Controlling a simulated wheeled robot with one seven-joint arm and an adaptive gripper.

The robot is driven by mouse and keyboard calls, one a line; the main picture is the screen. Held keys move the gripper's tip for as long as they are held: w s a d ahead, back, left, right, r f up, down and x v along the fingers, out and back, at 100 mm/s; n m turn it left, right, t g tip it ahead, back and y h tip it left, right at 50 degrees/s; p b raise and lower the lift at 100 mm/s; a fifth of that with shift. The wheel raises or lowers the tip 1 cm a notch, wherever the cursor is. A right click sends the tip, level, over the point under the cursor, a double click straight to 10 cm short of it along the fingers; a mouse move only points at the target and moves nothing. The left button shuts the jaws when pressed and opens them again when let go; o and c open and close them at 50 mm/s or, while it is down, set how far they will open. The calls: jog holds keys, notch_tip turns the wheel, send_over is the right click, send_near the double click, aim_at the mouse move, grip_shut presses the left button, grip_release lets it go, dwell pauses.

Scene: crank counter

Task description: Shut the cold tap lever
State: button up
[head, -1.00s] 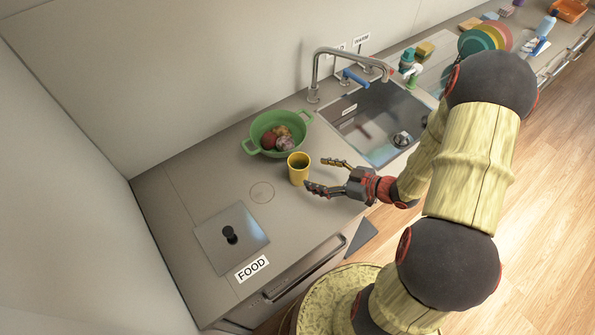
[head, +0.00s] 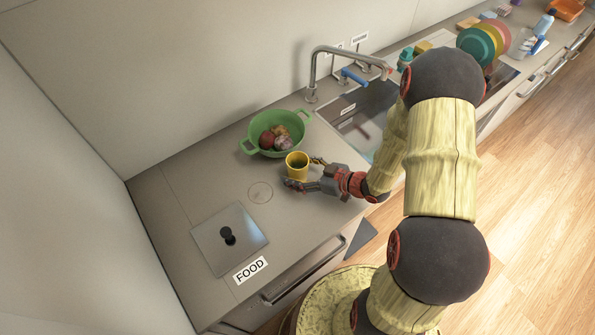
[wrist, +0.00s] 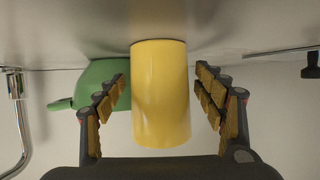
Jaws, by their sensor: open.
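The blue tap lever (head: 354,77) sits beside the base of the grey curved faucet (head: 314,70) at the back of the sink. The faucet also shows at the left edge of the wrist view (wrist: 18,115). My gripper (head: 303,174) is away from the lever, low over the counter in front of the green colander. Its fingers are open on either side of a yellow cup (head: 297,160), which fills the middle of the wrist view (wrist: 160,95). Gaps show between cup and fingers in the wrist view. The cup stands upright on the counter.
A green colander (head: 251,140) with fruit or vegetables stands behind the cup. A square metal lid (head: 212,258) with a black knob lies front left by a FOOD label (head: 251,270). The sink (head: 350,125) is partly hidden by my arm. Dishes stand beyond it.

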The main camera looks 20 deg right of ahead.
jog(key=shift+c, duration=0.6)
jog(key=c, duration=1.5)
jog(key=shift+c, duration=0.4)
jog(key=shift+r, duration=0.2)
jog(key=shift+r+p, duration=0.4)
jog(key=shift+r, duration=0.65)
jog(key=s+r+p, duration=0.4)
jog(key=s+r, duration=0.6)
jog(key=s, duration=0.3)
jog(key=shift+s+d+r, duration=0.25)
jog(key=shift+s+d, duration=0.15)
jog(key=shift+d, duration=0.05)
jog(key=shift+s, duration=0.1)
